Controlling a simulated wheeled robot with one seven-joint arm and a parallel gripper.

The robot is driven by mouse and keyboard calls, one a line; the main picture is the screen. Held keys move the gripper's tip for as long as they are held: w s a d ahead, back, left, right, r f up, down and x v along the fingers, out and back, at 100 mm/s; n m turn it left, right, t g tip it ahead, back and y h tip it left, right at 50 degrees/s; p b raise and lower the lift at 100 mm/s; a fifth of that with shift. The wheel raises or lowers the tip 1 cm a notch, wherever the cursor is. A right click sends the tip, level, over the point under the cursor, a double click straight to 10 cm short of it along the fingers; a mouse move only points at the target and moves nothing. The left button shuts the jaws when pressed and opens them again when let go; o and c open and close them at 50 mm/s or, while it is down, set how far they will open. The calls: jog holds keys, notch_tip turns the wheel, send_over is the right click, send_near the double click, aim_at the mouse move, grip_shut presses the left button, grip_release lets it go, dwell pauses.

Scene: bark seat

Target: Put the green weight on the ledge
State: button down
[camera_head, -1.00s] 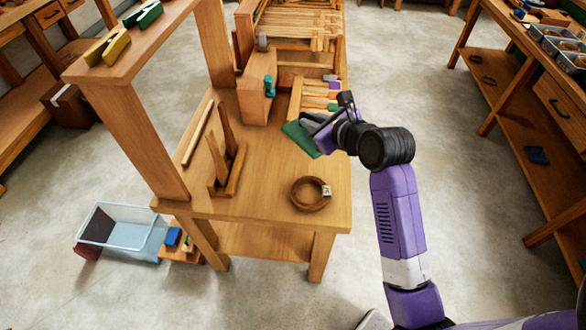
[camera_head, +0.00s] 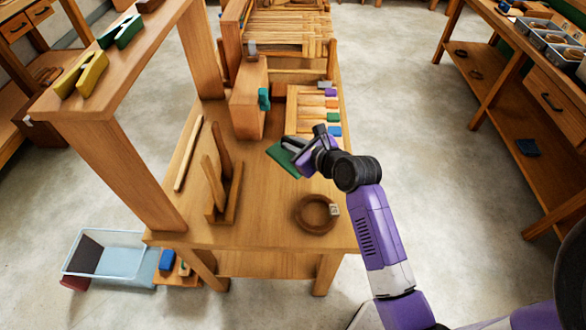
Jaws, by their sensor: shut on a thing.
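My gripper (camera_head: 302,150) is shut on the green weight (camera_head: 283,159), a flat green piece on the left side of the jaws. It shows over the middle of the bench top (camera_head: 265,190); whether it touches the wood I cannot tell. My jaws hide part of it. The ledge (camera_head: 85,103) is a raised wooden board on posts at the upper left. A yellow piece (camera_head: 82,75) and a dark green piece (camera_head: 121,31) stand on it. My gripper is to the right of the ledge, apart from it.
A wooden block (camera_head: 247,108) with a teal part, an upright wooden stand (camera_head: 222,188) and a brown ring (camera_head: 317,213) are on the bench. A rack of coloured pieces (camera_head: 320,105) lies behind my gripper. A clear bin (camera_head: 103,255) is on the floor at left.

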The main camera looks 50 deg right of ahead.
notch_tip(320, 180, down, 10)
jog(key=shift+r+b, duration=0.15)
jog(key=shift+b, duration=0.55)
jog(key=c, duration=1.4)
grip_release()
jog(key=shift+f, duration=0.25)
jog(key=shift+c, duration=0.2)
